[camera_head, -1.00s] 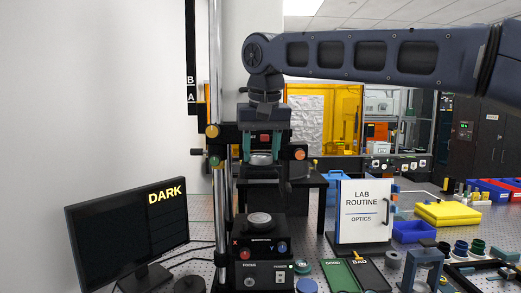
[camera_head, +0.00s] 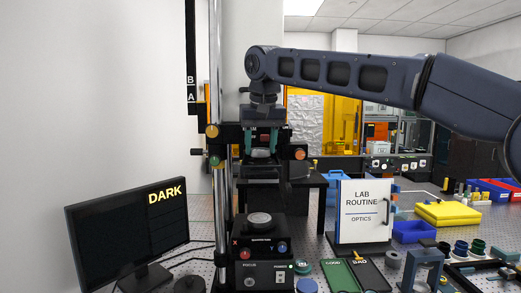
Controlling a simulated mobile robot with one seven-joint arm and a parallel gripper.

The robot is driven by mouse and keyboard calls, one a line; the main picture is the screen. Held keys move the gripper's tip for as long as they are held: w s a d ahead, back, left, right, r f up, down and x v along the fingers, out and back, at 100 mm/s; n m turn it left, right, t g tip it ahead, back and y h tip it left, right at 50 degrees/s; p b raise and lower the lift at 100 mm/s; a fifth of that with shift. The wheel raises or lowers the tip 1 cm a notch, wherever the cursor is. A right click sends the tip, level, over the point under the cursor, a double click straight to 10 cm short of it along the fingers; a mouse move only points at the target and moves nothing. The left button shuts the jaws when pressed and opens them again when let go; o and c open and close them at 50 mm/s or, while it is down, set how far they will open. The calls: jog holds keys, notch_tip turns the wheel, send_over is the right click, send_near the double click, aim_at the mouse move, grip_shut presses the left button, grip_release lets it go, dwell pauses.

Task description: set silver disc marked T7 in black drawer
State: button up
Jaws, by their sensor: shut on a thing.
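A small silver disc (camera_head: 261,153) is between the teal fingers of my gripper (camera_head: 262,151), which points down and is shut on it. Its marking is too small to read. The gripper is at the black column instrument, at the height of its middle carriage. A black drawer-like part (camera_head: 262,174) of the instrument lies just below the disc. I cannot tell whether the disc touches it, and its inside is hard to see.
Below stands a black-and-silver stage (camera_head: 260,220) on a control box. A dark monitor (camera_head: 128,232) reading DARK is at left. A white LAB ROUTINE board (camera_head: 362,210), GOOD (camera_head: 340,275) and BAD (camera_head: 368,272) trays and a yellow box (camera_head: 447,213) are at right.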

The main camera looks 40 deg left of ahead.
jog(key=shift+d+f, duration=0.1)
jog(key=shift+f, duration=0.55)
jog(key=shift+f, duration=0.15)
jog(key=o, duration=1)
jog(key=v, duration=1.2)
